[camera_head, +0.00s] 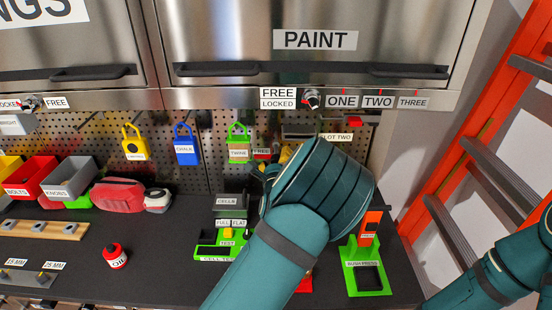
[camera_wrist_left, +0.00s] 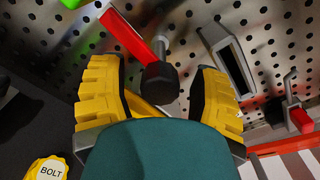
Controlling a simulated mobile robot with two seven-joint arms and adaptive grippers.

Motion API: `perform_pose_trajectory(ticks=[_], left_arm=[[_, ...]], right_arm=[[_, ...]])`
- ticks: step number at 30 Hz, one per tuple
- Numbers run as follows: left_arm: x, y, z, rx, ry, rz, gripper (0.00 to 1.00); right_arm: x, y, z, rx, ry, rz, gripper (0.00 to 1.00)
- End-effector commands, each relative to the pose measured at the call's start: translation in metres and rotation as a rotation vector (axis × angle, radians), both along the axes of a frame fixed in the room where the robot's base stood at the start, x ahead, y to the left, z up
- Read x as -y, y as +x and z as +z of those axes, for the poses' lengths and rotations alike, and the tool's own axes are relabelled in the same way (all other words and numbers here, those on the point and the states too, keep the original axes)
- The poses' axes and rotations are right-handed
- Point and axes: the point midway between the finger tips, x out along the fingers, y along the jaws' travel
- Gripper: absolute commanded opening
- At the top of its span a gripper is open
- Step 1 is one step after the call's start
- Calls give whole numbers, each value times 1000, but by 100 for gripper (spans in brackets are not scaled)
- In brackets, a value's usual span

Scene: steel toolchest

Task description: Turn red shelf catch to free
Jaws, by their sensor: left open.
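A red bar (camera_wrist_left: 126,34), which looks like the shelf catch, lies slanted against the perforated back panel in the left wrist view. A dark round knob (camera_wrist_left: 160,83) on a metal stem stands beside its lower end. My left gripper (camera_wrist_left: 158,72) is open, its yellow fingers on either side of the knob. I cannot tell whether they touch it. In the head view my left gripper (camera_head: 284,157) is mostly hidden behind my own wrist, near a small red piece (camera_head: 262,155) with a label reading FREE. My right arm shows at the lower right, without its gripper.
A grey slot holder (camera_wrist_left: 232,62) and another red piece (camera_wrist_left: 301,118) are to the right of the gripper in the wrist view. A green padlock (camera_head: 239,143) hangs left of it. A green button press stand (camera_head: 352,254) is on the bench.

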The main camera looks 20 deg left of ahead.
Motion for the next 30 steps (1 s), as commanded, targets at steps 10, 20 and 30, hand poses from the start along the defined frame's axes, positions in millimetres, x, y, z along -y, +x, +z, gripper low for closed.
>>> perform_pose_trajectory(ticks=[10, 20, 30], left_arm=[[-2, 6, 0, -1, 0, -1, 63], [-2, 6, 0, 0, 0, 0, 0], [-2, 6, 0, 0, 0, 0, 0]], right_arm=[[0, 0, 1, 0, 0, 0, 47], [0, 0, 1, 0, 0, 0, 47], [0, 0, 0, 0, 0, 0, 47]])
